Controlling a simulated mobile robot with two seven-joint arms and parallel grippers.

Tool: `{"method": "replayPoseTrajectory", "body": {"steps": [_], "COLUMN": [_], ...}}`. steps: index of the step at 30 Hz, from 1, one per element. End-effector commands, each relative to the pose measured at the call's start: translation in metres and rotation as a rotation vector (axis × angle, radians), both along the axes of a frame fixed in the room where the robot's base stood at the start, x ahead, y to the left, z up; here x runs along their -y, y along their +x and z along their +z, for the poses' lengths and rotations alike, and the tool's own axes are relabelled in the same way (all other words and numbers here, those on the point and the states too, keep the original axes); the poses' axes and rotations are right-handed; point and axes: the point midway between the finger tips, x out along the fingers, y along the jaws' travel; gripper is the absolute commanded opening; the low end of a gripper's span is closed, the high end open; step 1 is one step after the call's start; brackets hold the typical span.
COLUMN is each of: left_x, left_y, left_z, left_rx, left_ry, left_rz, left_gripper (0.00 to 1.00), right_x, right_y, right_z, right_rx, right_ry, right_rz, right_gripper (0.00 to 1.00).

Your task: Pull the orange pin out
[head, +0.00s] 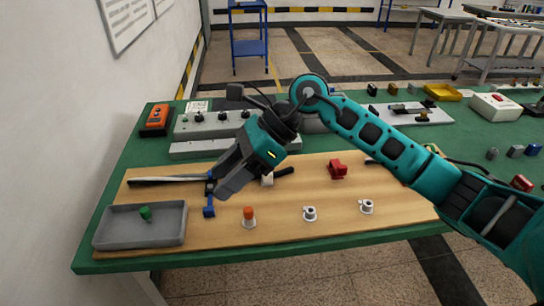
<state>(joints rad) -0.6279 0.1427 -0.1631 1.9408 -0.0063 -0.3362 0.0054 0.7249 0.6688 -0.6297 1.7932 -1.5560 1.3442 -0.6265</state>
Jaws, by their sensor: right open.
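The orange pin (248,212) stands upright in a small pale holder on the front of the wooden board. My right gripper (222,190) is open and hangs tilted above the board, up and to the left of the orange pin, apart from it. Its fingertips partly overlap the blue clamp in the picture, so the gap between them is hard to see. Two more small pale holders, one in the middle (309,213) and one at the right (366,207), show no coloured pin. A green pin (145,213) lies in the grey tray (112,238). My left gripper is out of view.
A bar clamp with blue ends (209,211) lies behind the tray. A red block (338,169) sits further back on the board. A grey control box (190,130) and an orange device (156,117) stand behind.

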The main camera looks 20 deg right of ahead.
Motion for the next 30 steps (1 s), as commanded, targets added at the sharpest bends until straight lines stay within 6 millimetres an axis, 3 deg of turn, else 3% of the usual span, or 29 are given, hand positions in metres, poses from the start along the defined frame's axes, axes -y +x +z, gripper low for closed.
{"method": "replayPoseTrajectory", "body": {"steps": [3, 6, 10, 17, 30], "left_x": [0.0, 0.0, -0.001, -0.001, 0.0], "left_y": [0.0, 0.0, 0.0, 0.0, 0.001], "left_z": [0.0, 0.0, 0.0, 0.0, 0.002], "left_rx": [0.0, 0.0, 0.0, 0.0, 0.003], "left_ry": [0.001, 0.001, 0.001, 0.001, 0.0], "left_rz": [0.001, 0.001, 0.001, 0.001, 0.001], "left_gripper": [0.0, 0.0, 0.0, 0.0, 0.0], "right_x": [0.048, 0.077, 0.093, 0.085, 0.054], "right_y": [0.013, 0.018, 0.02, 0.02, 0.024], "right_z": [-0.007, -0.008, -0.008, -0.032, -0.106], "right_rx": [0.041, 0.045, 0.042, 0.037, 0.038], "right_ry": [-0.253, -0.39, -0.47, -0.475, -0.472], "right_rz": [0.033, 0.045, 0.051, 0.054, 0.053], "right_gripper": [0.53, 0.53, 0.53, 0.53, 0.53]}}
